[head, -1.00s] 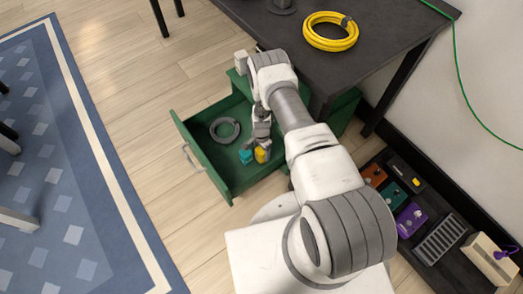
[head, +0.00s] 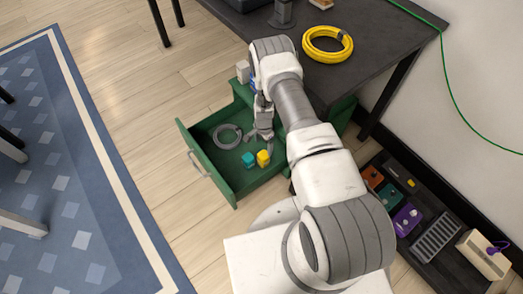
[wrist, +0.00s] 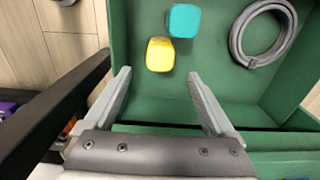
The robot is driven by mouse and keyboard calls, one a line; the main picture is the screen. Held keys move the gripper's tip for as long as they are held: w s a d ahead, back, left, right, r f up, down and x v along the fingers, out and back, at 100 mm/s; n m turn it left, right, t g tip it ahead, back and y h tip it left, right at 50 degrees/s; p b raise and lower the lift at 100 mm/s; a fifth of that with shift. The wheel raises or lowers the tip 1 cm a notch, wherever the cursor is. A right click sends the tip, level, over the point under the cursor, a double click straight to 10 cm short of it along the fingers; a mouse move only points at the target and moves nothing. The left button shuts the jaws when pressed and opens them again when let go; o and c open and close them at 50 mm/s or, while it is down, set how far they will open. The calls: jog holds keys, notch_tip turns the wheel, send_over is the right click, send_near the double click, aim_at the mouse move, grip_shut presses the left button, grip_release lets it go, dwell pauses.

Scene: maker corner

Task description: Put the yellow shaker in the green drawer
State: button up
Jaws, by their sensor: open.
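The green drawer (head: 225,193) is pulled open below the dark table. The yellow shaker (head: 263,158) lies on the drawer's floor, and it also shows in the wrist view (wrist: 160,55). My gripper (head: 262,136) is above the drawer, open and empty. In the wrist view my gripper's fingers (wrist: 163,88) are spread wide, with the yellow shaker beyond their tips and apart from them.
A teal block (head: 248,159) lies beside the shaker in the drawer, with a grey ring-shaped coil (head: 227,136) near it. A yellow cable coil (head: 327,44) lies on the dark table (head: 375,65). A low black shelf (head: 440,205) with several boxes stands at right.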

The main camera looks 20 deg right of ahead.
notch_tip(320, 180, up, 3)
jog(key=shift+f+p, duration=0.15)
jog(key=shift+p, duration=0.2)
jog(key=shift+s, duration=0.15)
dwell(0.3)
